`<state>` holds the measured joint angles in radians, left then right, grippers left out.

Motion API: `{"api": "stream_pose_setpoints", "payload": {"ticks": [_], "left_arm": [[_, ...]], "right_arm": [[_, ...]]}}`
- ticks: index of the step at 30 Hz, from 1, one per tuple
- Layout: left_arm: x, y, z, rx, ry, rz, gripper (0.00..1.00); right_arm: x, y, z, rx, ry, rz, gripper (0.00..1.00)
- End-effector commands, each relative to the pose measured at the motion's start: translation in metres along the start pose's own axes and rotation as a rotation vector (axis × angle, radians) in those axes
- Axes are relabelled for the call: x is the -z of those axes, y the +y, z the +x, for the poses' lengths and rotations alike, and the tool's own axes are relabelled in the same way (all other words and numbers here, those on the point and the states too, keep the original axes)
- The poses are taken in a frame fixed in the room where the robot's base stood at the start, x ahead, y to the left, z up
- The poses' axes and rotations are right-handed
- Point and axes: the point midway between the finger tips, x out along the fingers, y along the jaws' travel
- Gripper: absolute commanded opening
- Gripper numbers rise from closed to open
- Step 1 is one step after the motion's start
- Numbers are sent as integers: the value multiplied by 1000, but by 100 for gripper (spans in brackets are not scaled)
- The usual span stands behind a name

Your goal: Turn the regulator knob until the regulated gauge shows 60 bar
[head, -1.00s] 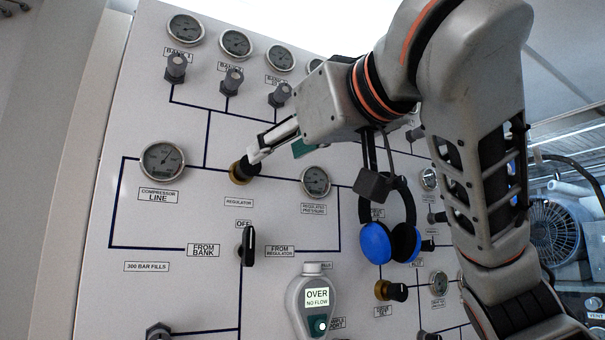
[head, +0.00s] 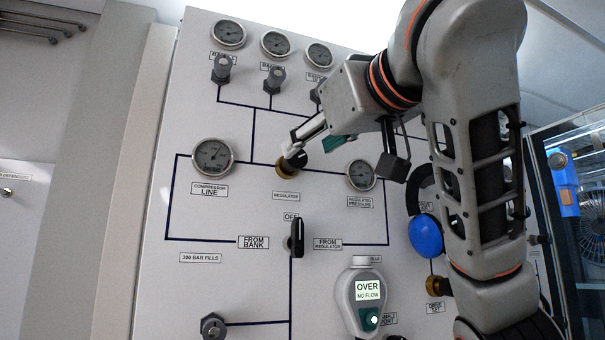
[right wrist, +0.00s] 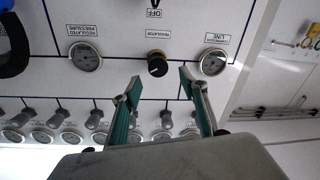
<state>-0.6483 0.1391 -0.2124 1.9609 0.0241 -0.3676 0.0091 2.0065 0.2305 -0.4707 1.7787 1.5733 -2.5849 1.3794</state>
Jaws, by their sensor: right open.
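The regulator knob (head: 287,172), black with a brass collar, sits on the panel above its REGULATOR label. It also shows in the right wrist view (right wrist: 157,65), where the picture is upside down. My right gripper (right wrist: 160,77) is open, with the knob between and beyond its two fingertips. In the head view my right gripper (head: 292,150) overlaps the knob's upper edge; I cannot tell whether it touches. The regulated pressure gauge (head: 361,175) is right of the knob and also shows in the right wrist view (right wrist: 85,57). Its reading is too small to tell. My left gripper is out of view.
The compressor line gauge (head: 213,156) is left of the knob. A black selector handle (head: 297,238) and a handheld meter (head: 361,298) reading OVER, NO FLOW are below. Bank valves (head: 221,70) stick out above.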

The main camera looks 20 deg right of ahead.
Motion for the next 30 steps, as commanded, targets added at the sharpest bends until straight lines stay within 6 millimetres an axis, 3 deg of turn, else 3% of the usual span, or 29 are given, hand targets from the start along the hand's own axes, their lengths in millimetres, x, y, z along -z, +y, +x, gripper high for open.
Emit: {"api": "stream_pose_setpoints", "payload": {"ticks": [4,18,30], "left_arm": [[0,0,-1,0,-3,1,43],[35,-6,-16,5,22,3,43],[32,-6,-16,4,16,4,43]], "right_arm": [[0,1,10,1,-6,2,43],[0,2,72,-1,-7,2,43],[-1,1,81,-1,-4,0,43]]}}
